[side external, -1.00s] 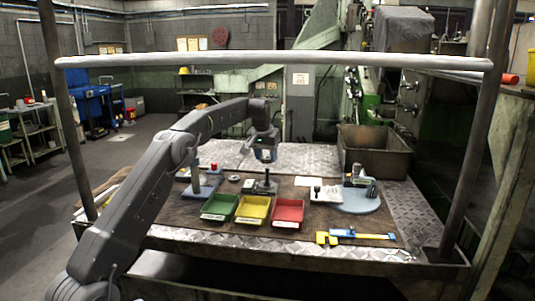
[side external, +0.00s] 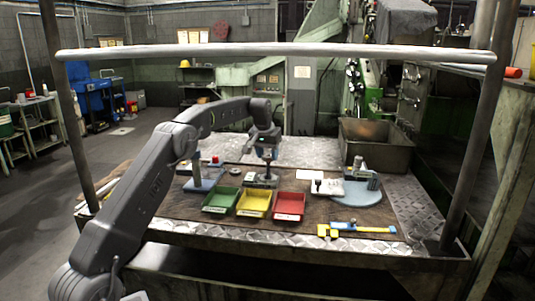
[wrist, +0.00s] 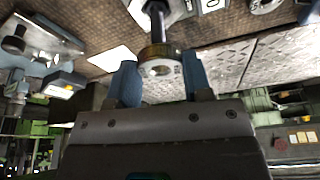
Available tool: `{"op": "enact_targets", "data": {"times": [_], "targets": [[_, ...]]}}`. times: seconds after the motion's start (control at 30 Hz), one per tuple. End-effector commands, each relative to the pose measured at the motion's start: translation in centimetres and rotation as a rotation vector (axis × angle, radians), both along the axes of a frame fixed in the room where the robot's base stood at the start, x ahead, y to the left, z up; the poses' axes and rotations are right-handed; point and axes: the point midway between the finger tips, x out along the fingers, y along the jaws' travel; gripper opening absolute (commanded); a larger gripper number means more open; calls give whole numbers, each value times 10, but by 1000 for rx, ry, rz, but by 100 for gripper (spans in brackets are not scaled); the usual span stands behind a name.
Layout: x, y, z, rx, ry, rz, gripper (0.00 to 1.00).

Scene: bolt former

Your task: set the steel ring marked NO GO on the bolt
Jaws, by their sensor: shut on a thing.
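My gripper (side external: 267,153) is over the bolt holder (side external: 262,181) behind the trays. In the wrist view its two blue fingers (wrist: 161,80) are shut on a steel ring (wrist: 160,68) with a brassy band. The dark bolt (wrist: 157,22) rises from its holder, and its end meets the ring. I cannot tell whether the ring is around the bolt's end or just at it. The ring's marking is not legible. A second ring (wrist: 262,4) lies on the mat beside a marked plate (wrist: 211,4); it also shows in the side view (side external: 235,170).
Green (side external: 221,200), yellow (side external: 254,203) and red (side external: 289,206) trays stand in front. A blue stand (side external: 203,183) is at left. A white block (side external: 327,188) and a round blue base (side external: 362,194) are at right. A yellow-and-blue caliper (side external: 357,231) lies at the front right.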

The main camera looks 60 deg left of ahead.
Motion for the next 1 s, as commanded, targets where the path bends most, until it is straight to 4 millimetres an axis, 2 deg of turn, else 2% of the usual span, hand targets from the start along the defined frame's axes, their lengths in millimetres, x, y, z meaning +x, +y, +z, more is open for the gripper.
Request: {"op": "enact_targets", "data": {"times": [1.0], "targets": [[0, 0, -9, 1, -1, 0, 18]]}}
